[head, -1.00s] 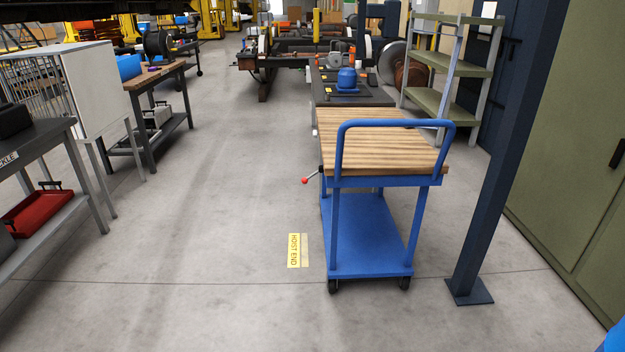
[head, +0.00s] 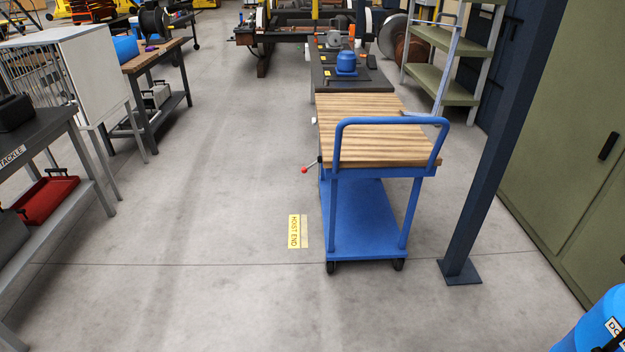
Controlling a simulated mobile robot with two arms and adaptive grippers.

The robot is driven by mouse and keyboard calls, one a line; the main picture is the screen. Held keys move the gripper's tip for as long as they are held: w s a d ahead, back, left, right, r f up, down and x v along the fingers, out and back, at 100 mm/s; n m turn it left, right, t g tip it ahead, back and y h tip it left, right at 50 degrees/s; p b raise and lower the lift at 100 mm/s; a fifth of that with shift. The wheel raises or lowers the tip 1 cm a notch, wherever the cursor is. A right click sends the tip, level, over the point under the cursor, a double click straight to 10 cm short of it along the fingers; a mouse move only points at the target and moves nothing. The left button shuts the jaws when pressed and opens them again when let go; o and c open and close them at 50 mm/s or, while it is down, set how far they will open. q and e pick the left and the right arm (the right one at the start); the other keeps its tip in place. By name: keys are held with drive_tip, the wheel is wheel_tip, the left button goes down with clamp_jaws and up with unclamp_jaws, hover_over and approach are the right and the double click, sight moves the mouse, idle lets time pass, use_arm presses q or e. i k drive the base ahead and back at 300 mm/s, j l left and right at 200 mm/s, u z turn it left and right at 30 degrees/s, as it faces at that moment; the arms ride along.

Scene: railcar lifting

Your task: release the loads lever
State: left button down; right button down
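A lever with a red knob (head: 305,170) sticks out from the left side of a blue cart (head: 365,225) with a slatted wooden top (head: 365,135). Whether this is the loads lever cannot be told, as no label on it is readable. The cart stands upright on dark casters, with its blue push handle toward me. Neither of my grippers shows in the head view.
A yellow "HOIST END" floor label (head: 294,231) lies left of the cart. A dark blue post (head: 490,160) stands to its right, before a green cabinet (head: 570,140). A blue container (head: 595,325) is at lower right. A tackle bench (head: 40,140) stands left. The floor between is clear.

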sight(303, 169)
drive_tip(key=i+j, duration=0.25)
drive_tip(key=i, duration=0.25)
drive_tip(key=i+j, duration=0.2)
drive_tip(key=i, duration=0.3)
drive_tip(key=i+j, duration=0.25)
drive_tip(key=i, duration=0.25)
drive_tip(key=i+j, duration=0.2)
drive_tip(key=i, duration=0.3)
drive_tip(key=z, duration=0.05)
